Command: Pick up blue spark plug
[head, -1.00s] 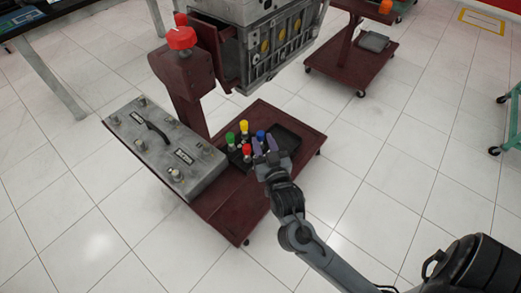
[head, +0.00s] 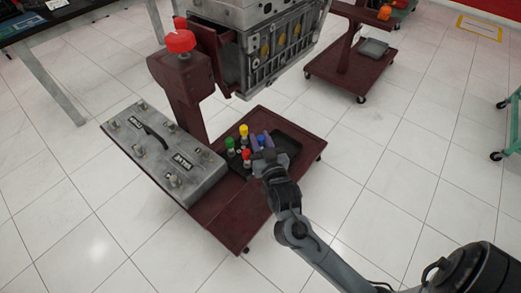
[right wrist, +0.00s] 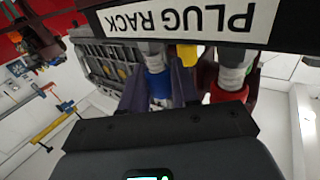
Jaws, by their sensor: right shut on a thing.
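The blue spark plug (head: 261,139) stands in the plug rack on the red cart, beside other coloured plugs. In the right wrist view the blue plug (right wrist: 158,86) is between the two purple fingers of my right gripper (right wrist: 158,80). My right gripper (head: 261,143) is shut on it in the head view too. The fingers hide part of the plug. The plug's far end reaches the black plug rack (right wrist: 285,28), which carries a "PLUG RACK" label. My left gripper is not in view.
Yellow (head: 243,130), green (head: 229,143) and red (head: 246,154) plugs stand close by. A grey case (head: 160,150) lies to the left on the cart (head: 235,228).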

